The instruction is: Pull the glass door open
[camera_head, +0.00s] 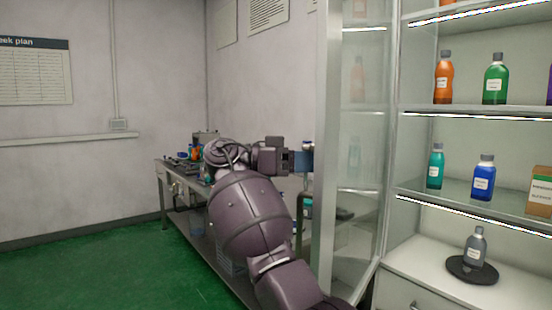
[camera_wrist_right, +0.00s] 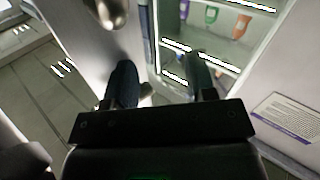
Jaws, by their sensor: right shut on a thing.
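The glass door (camera_head: 362,215) stands swung outward from the lit cabinet, its pale frame edge (camera_head: 327,120) nearest the left. My right gripper (camera_head: 303,161) is at that frame edge, on the door's left side. In the right wrist view, its two dark fingers (camera_wrist_right: 163,83) are shut on the door's handle (camera_wrist_right: 147,91), only a small grey part of which shows between them. The handle is hidden in the head view. My left gripper is not in view.
Cabinet shelves (camera_head: 470,112) hold bottles, including a green bottle (camera_head: 495,78) and a blue bottle (camera_head: 484,178). A grey bottle (camera_head: 475,248) stands on a dark round base below. A metal bench (camera_head: 177,180) stands behind my arm. The green floor (camera_head: 110,265) at left is clear.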

